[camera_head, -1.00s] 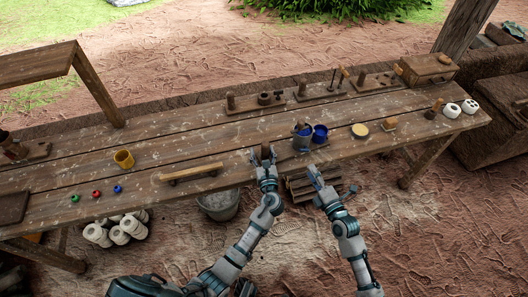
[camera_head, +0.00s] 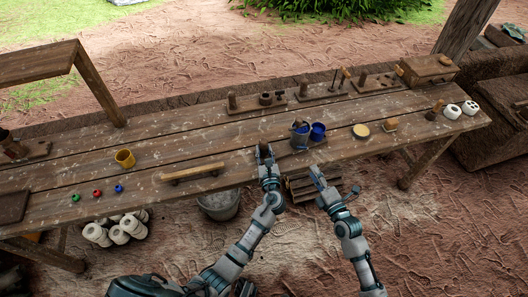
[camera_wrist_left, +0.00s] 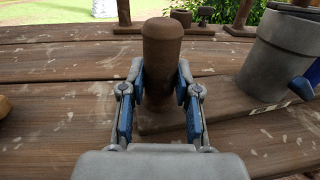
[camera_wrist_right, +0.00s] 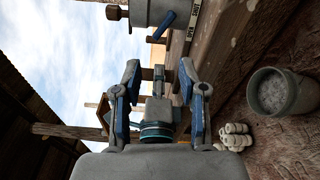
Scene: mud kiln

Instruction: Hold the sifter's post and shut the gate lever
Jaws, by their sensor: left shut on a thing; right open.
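The brown wooden post (camera_wrist_left: 161,60) stands upright between the fingers of my left gripper (camera_wrist_left: 160,88), which is shut on it. In the head view my left gripper (camera_head: 266,154) is at the bench's front edge, left of the grey metal sifter (camera_head: 300,138). The sifter's side shows in the left wrist view (camera_wrist_left: 272,55). The blue gate lever (camera_wrist_right: 164,25) sticks out from the sifter in the right wrist view, beside OPEN and SHUT lettering (camera_wrist_right: 193,20).
A round yellow-topped item (camera_head: 361,131) lies to the right. A grey bucket (camera_head: 219,204) stands below the front edge.

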